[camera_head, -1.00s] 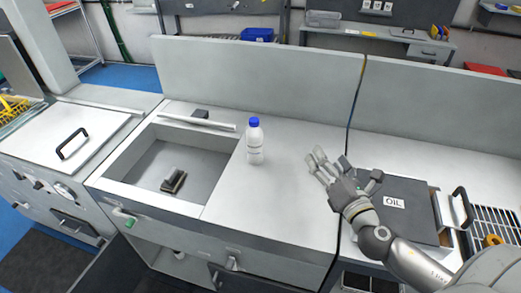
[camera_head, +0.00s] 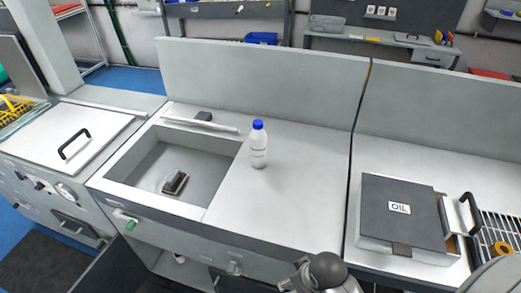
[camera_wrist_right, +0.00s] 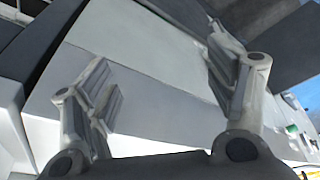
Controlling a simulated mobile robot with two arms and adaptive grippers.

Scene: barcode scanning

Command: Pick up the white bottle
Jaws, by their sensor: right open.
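The white bottle (camera_head: 259,147) with a blue cap stands upright on the grey counter (camera_head: 290,205), just right of the sink, in the head view. My right arm shows only at the bottom edge of the head view, below and in front of the counter, well apart from the bottle; its fingers are out of that frame. In the right wrist view my right gripper (camera_wrist_right: 165,95) has its two fingers spread wide with nothing between them. The bottle cannot be made out in the wrist view. My left gripper is in neither view.
The sink (camera_head: 190,160) holds a small dark block (camera_head: 175,183). A black box marked OIL (camera_head: 385,200) stands on the right counter, with a wire rack (camera_head: 500,228) beside it. A tall grey panel (camera_head: 270,85) runs behind. The counter around the bottle is clear.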

